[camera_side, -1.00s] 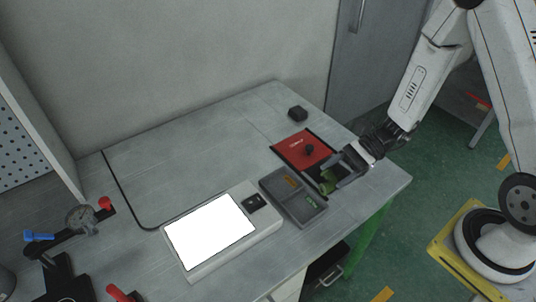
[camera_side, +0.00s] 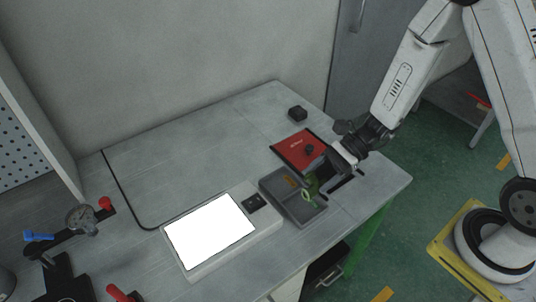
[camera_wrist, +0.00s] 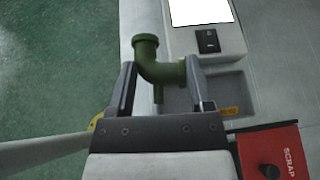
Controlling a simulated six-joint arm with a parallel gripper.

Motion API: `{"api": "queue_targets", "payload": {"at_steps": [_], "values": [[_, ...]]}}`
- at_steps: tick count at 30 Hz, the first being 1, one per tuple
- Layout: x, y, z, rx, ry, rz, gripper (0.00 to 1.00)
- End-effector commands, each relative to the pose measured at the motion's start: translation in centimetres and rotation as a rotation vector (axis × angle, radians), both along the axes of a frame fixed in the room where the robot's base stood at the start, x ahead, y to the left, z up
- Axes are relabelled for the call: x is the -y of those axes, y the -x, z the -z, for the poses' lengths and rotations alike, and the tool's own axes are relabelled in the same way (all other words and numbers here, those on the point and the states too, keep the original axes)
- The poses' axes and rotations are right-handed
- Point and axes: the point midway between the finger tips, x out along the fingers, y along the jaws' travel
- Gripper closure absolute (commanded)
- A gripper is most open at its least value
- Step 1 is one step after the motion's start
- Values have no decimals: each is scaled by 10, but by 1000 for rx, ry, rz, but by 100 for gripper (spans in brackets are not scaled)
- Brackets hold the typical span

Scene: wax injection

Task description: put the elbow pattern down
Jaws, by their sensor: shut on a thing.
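The green elbow pattern (camera_side: 309,192) is held by my gripper (camera_side: 317,184) over the near right part of the grey tray (camera_side: 303,220). In the wrist view the elbow pattern (camera_wrist: 158,70) sits between the two fingers of my gripper (camera_wrist: 160,72), which is shut on it. One flanged end points up and left, and a thin green stem hangs below the bend. The grey tray (camera_wrist: 240,88) lies beneath and to the right in that view. I cannot tell whether the elbow touches the tray.
A light box (camera_side: 190,274) with a bright white screen stands left of the tray. A red scrap bin (camera_side: 297,148) with a black knob lies behind it. An orange label (camera_side: 291,181) marks one tray compartment. A small black block (camera_side: 297,113) sits farther back. The table's back left is clear.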

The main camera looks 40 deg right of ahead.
Motion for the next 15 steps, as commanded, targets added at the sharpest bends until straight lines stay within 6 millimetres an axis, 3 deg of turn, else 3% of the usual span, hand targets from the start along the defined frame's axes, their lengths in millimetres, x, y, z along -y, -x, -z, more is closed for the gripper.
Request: {"api": "queue_targets", "payload": {"at_steps": [15], "values": [[-104, 3, -27, -81, 66, -68, 90]]}}
